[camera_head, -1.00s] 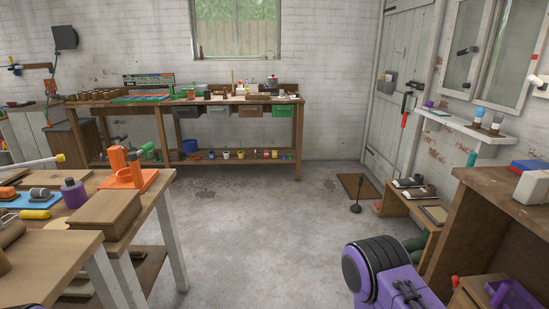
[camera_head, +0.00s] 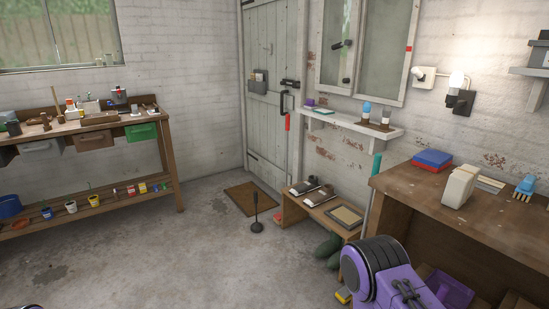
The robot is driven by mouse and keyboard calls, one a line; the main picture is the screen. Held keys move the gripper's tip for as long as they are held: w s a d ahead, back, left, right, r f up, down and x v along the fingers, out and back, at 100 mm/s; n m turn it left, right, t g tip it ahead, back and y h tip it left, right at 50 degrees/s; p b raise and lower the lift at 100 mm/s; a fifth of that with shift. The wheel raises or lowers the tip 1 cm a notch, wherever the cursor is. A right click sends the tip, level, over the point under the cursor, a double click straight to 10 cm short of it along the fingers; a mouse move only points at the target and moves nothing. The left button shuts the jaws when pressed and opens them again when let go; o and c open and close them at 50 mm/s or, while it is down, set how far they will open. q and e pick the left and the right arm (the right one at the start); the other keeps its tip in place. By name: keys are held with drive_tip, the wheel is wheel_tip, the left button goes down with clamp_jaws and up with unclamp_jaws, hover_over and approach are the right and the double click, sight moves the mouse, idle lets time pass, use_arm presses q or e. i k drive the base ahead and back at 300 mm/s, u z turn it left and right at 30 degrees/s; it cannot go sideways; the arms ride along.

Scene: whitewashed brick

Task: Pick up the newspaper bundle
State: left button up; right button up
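I cannot make out a newspaper bundle in this view. A grey holder (camera_head: 258,82) on the door has papers or similar items sticking out of it, too small to identify. A low wooden bench (camera_head: 333,226) by the right wall carries dark and pale items and a flat framed piece. Neither gripper shows. Only a purple and black part of my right arm is in view at the lower right, and a sliver of my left arm at the bottom left edge.
A wooden workbench (camera_head: 80,128) stands at the left. A brown table (camera_head: 420,193) with a red and blue box (camera_head: 433,159) is at the right. A dark stand (camera_head: 256,222) stands on the floor near the doormat (camera_head: 250,198). The middle floor is clear.

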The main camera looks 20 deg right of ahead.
sight(461, 184)
drive_tip(key=z, duration=1)
drive_tip(key=i, duration=0.9)
drive_tip(key=z, duration=1.05)
